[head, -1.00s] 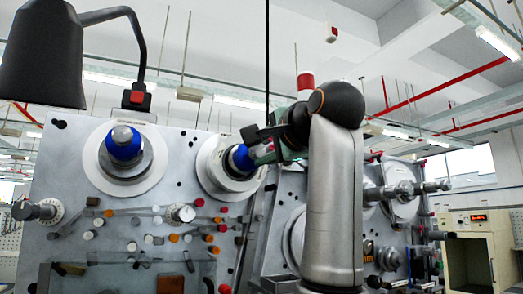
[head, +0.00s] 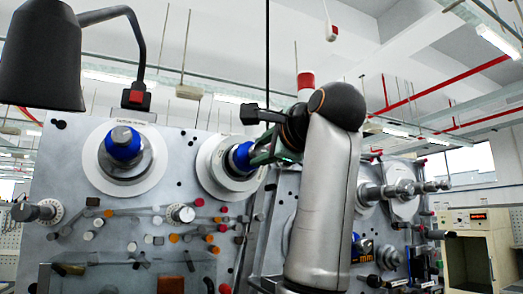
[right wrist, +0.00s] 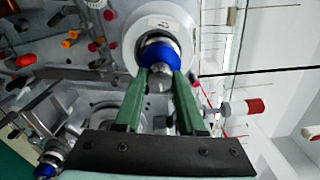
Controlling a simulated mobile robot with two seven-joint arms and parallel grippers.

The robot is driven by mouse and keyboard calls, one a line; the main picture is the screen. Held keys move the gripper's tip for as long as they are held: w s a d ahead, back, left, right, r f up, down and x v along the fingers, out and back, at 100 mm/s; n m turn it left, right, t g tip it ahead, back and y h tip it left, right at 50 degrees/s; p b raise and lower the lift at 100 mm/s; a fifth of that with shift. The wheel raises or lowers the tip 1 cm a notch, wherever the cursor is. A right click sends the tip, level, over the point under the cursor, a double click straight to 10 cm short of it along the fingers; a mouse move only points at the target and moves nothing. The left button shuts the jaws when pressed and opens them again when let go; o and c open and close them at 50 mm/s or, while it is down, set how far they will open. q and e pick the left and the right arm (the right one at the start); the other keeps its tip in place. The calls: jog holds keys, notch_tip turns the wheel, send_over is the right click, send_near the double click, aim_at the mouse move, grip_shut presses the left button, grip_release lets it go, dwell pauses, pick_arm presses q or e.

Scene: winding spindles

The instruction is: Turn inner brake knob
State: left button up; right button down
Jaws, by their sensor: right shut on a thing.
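The inner brake knob, blue with a silver end (head: 240,158), sits on a white disc (head: 214,165) at the middle of the grey machine panel. My right gripper (head: 254,159) has its green fingers on the knob's front end. In the right wrist view the fingers (right wrist: 160,78) lie on either side of the silver end (right wrist: 160,80), just in front of the blue ring (right wrist: 159,55). The gripper is shut on the knob, whose gripped part is partly hidden. A similar blue knob (head: 123,147) on another white disc stands to the left, apart from the gripper. My left gripper is not in view.
A black lamp (head: 42,55) hangs at the upper left. Several small coloured pegs and a dial (head: 181,213) stick out of the panel below the knobs. A silver spindle (head: 400,190) is to the right of my arm. A beige cabinet (head: 470,255) stands at the far right.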

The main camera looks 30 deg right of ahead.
jog(key=c, duration=0.5)
grip_release()
jog(key=shift+s, duration=0.1)
jog(key=shift+s+f, duration=0.1)
jog(key=shift+s, duration=0.2)
jog(key=s+b, duration=0.4)
jog(key=s, duration=0.7)
jog(key=shift+s+a, duration=0.35)
